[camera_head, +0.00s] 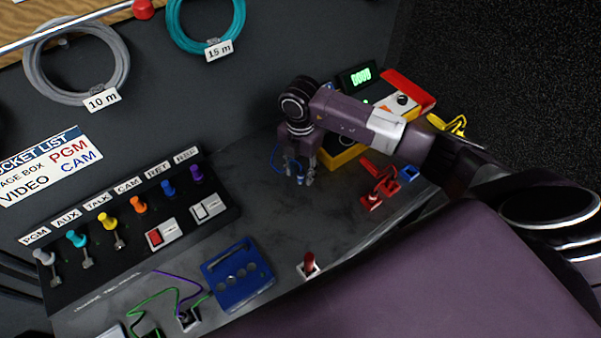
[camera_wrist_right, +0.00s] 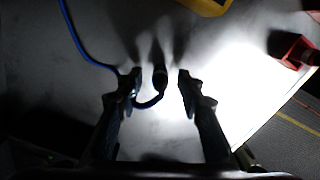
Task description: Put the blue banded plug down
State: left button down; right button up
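The blue banded plug (camera_head: 301,180) is on the dark worktop (camera_head: 265,205), between the fingertips of my right gripper (camera_head: 300,177). In the right wrist view the plug (camera_wrist_right: 159,80) looks dark, with a visible gap to each finger of my right gripper (camera_wrist_right: 159,82). The fingers are spread and do not appear to touch it. Its blue cable (camera_wrist_right: 75,35) loops past the left finger; the band's colour is hard to make out there. My left gripper is not in view.
Bare worktop lies left of the plug.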

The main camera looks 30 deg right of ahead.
jog(key=shift+f, duration=0.25)
grip_shut()
